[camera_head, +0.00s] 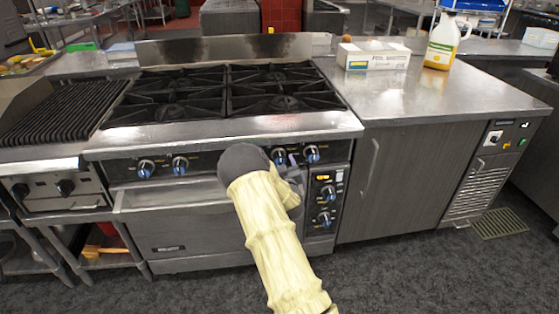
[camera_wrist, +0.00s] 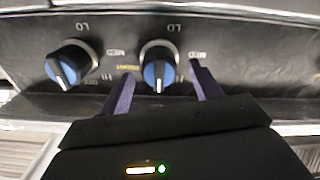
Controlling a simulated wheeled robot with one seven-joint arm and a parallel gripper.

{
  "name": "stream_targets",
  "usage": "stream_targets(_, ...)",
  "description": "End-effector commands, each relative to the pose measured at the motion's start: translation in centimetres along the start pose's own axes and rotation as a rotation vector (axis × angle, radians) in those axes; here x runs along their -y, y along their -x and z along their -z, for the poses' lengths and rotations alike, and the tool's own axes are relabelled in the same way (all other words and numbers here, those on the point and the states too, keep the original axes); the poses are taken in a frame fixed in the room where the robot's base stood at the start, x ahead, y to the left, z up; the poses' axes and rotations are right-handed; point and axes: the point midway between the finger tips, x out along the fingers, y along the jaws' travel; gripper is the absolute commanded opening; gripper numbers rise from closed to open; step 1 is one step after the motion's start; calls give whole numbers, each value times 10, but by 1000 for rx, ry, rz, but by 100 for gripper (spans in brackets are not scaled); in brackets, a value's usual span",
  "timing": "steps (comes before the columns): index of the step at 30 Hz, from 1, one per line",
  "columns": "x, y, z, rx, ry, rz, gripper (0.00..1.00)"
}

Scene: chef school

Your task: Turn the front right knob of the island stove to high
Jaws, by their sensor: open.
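The island stove (camera_head: 230,125) has a front panel with one pair of knobs on the left and one pair on the right. The right pair is a left knob (camera_head: 278,156) and an outermost knob (camera_head: 312,153). My gripper (camera_head: 295,165) is at this right pair, open. In the wrist view its fingers (camera_wrist: 160,88) are on either side of a black knob with a blue rim (camera_wrist: 158,65), with gaps on both sides. Its white mark points down in that view, where the lettering is upside down. A second knob (camera_wrist: 70,65) is at the left. I cannot tell for certain which knob is between the fingers.
More knobs are on a side panel (camera_head: 325,200) just below. The oven door handle (camera_head: 170,205) runs below the front panel. A counter (camera_head: 420,90) to the right holds a foil box (camera_head: 373,60) and a yellow jug (camera_head: 441,45).

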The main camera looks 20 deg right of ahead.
Motion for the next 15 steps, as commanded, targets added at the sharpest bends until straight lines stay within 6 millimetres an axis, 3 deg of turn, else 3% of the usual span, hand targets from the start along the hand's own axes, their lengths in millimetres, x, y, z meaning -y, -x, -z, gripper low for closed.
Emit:
stream_targets(6,-1,-23,0,-1,1,-1,63)
stream_targets(15,-1,-28,0,0,1,-1,63)
